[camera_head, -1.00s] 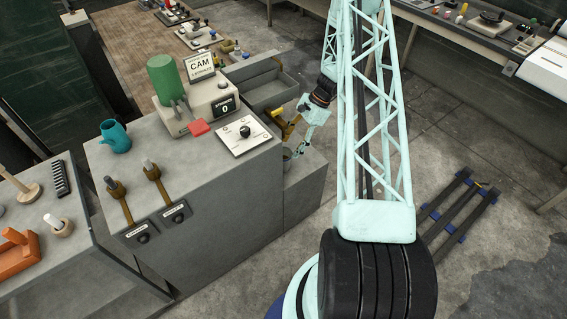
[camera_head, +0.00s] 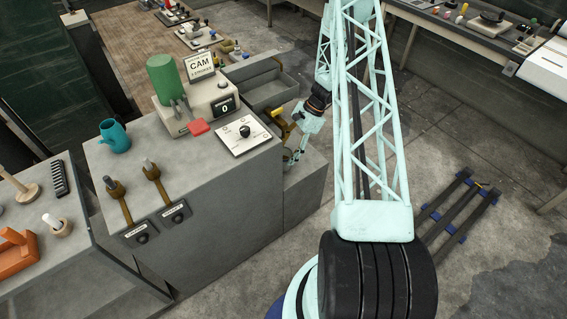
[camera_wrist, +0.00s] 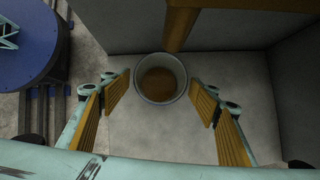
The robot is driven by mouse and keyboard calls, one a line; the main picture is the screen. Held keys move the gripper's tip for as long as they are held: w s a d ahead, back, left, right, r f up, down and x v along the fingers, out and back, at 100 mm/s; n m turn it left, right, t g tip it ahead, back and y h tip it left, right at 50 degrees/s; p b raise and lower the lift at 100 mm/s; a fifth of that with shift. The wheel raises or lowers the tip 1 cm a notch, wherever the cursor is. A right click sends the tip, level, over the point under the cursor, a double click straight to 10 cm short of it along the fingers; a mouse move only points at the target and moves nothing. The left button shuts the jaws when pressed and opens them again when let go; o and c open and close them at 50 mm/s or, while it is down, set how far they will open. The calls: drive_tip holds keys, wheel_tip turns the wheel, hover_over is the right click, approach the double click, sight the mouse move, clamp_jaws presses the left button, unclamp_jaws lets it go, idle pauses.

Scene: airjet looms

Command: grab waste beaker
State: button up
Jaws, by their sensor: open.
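The waste beaker (camera_wrist: 161,79) is a grey round cup with brown contents, seen from above in the wrist view. It stands on the grey ledge (camera_wrist: 160,135) close to the back wall. My gripper (camera_wrist: 160,102) is open, with one ridged yellow finger pad on each side of the beaker and space between pads and cup. In the head view my gripper (camera_head: 291,157) is low at the right side of the grey cabinet, and the beaker is mostly hidden behind it.
A brown pipe (camera_wrist: 180,28) comes down just behind and above the beaker. Grey walls stand behind and to the right. In the head view a brass valve (camera_head: 280,120) juts out above the ledge. A teal jug (camera_head: 114,136) stands on the cabinet top.

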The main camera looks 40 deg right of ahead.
drive_tip(key=shift+x, duration=1.5)
drive_tip(key=c, duration=1.1)
